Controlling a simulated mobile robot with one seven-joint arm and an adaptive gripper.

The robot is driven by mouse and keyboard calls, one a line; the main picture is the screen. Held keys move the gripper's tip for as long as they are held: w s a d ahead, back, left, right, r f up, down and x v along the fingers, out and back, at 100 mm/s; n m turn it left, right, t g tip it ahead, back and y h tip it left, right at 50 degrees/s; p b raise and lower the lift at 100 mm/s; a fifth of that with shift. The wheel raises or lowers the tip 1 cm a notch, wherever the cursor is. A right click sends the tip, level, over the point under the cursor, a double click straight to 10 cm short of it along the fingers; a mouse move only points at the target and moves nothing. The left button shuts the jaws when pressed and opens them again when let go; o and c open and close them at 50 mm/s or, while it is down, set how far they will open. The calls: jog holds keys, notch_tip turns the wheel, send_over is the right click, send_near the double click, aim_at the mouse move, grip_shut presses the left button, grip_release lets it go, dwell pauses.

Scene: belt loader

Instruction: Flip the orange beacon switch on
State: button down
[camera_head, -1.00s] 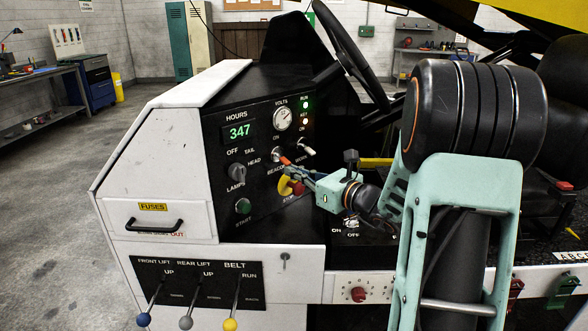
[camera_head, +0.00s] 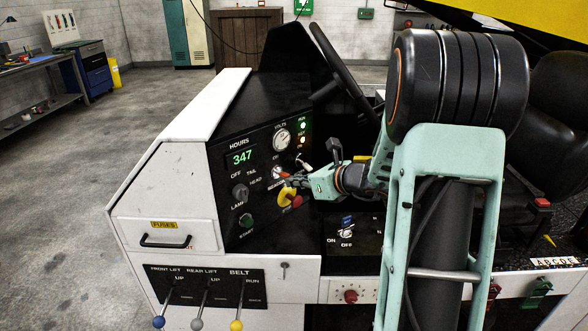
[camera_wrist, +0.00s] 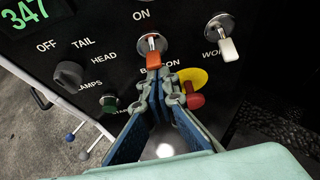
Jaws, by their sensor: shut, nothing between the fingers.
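The orange beacon switch (camera_wrist: 154,60) shows in the wrist view on the black panel, a metal toggle with an orange tip. Its lever points downward, away from the "ON" label above it. My gripper (camera_wrist: 157,80) is shut and empty. Its fingertips are just below the orange tip, very close; I cannot tell whether they touch it. They cover part of the "BEACON" label. In the head view my gripper (camera_head: 286,179) reaches the panel from the right, and the beacon switch's round base (camera_head: 278,171) shows just above the fingertips.
The white-tipped work switch (camera_wrist: 228,48) is to the right. A red stop button (camera_wrist: 194,99) on a yellow disc (camera_wrist: 191,78) sits close below right of the fingertips. The lamps knob (camera_wrist: 68,74) and green start button (camera_wrist: 108,103) are to the left. A steering wheel (camera_head: 340,70) stands behind.

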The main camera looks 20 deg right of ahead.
jog(key=shift+r, duration=0.1)
jog(key=shift+w+r+p, duration=0.15)
jog(key=shift+r+p, duration=0.15)
jog(key=shift+r, duration=0.6)
notch_tip(320, 180, down, 4)
jog(key=s+b, duration=0.1)
jog(key=b, duration=0.3)
jog(key=r+v, duration=0.1)
jog(key=v, duration=0.9)
jog(key=shift+w+g+p, duration=0.2)
jog(key=shift+g+p, duration=0.1)
jog(key=shift+p, duration=0.1)
